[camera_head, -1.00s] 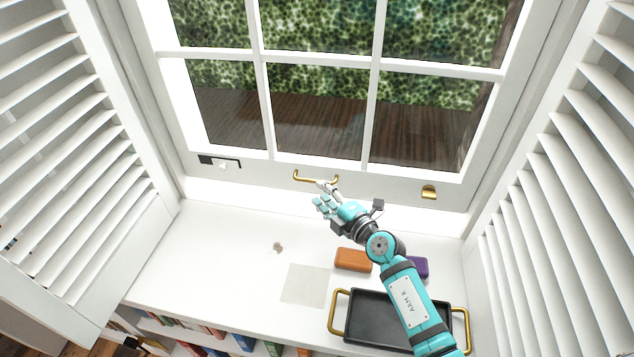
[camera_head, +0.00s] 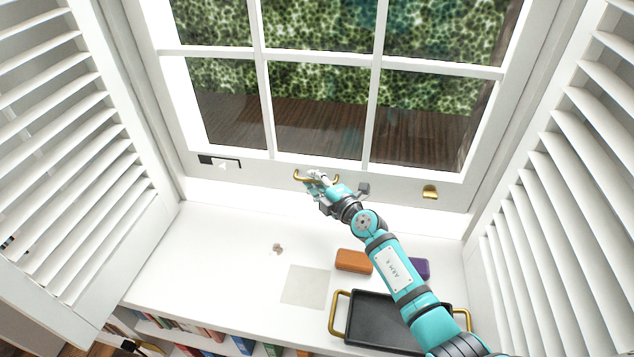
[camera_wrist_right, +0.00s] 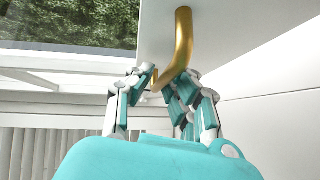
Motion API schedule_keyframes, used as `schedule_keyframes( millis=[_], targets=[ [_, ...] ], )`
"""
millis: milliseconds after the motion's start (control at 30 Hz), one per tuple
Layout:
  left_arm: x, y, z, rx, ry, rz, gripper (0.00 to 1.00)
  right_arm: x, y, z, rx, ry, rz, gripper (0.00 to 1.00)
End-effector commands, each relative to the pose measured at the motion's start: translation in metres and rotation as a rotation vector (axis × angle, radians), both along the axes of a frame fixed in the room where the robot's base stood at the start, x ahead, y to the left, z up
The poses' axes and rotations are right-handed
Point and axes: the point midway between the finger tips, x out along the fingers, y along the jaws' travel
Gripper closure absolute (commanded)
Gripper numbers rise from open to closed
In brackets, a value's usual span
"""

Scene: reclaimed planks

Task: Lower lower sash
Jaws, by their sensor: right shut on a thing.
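The lower sash (camera_head: 270,164) is a white frame with dark panes, and a gap shows as a bright strip beneath its bottom rail. A brass handle (camera_head: 301,178) is fixed on the middle of that rail. My right gripper (camera_head: 317,182) is at the handle, its fingers closed around it. In the right wrist view, the brass handle (camera_wrist_right: 183,42) runs down between the teal and white fingers of my right gripper (camera_wrist_right: 164,88). The fingers hide part of the handle. My left gripper is not in view.
On the white sill lie an orange block (camera_head: 353,260), a purple block (camera_head: 420,268), a pale square (camera_head: 305,286) and a black tray (camera_head: 372,316) with brass handles. Louvred shutters (camera_head: 75,160) flank both sides. A brass catch (camera_head: 429,191) is on the rail's right.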

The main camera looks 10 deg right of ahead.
Motion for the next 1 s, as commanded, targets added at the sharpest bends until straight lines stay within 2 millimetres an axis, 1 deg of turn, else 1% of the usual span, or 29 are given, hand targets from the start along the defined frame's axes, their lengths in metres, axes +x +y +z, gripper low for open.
schedule_keyframes(
  millis=[33,167,467,567,633,667,700,800,900,1000],
  targets=[
    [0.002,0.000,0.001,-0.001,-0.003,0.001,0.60,0.002,-0.002,0.006,0.003,-0.011,-0.007,0.99],
    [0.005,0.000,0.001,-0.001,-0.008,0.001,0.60,0.001,-0.001,0.003,0.002,-0.006,-0.008,1.00],
    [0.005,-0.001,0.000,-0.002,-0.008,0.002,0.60,-0.001,0.001,-0.001,0.000,-0.001,-0.007,1.00],
    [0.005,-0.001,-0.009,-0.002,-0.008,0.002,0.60,-0.002,0.001,-0.015,0.000,0.004,-0.006,1.00],
    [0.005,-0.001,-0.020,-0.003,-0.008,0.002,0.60,-0.002,0.001,-0.033,-0.001,0.007,-0.005,1.00],
    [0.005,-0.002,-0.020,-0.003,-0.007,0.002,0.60,-0.002,0.001,-0.036,-0.001,0.008,-0.005,1.00],
    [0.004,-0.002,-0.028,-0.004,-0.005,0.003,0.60,-0.002,0.001,-0.049,-0.001,0.012,-0.005,1.00],
    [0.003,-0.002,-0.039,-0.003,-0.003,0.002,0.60,-0.002,0.001,-0.067,-0.001,0.016,-0.002,1.00],
    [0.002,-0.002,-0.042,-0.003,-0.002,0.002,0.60,-0.002,0.001,-0.074,0.001,0.017,0.001,1.00],
    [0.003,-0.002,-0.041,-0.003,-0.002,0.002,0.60,-0.003,0.003,-0.072,0.002,0.015,0.003,1.00]
  ],
)
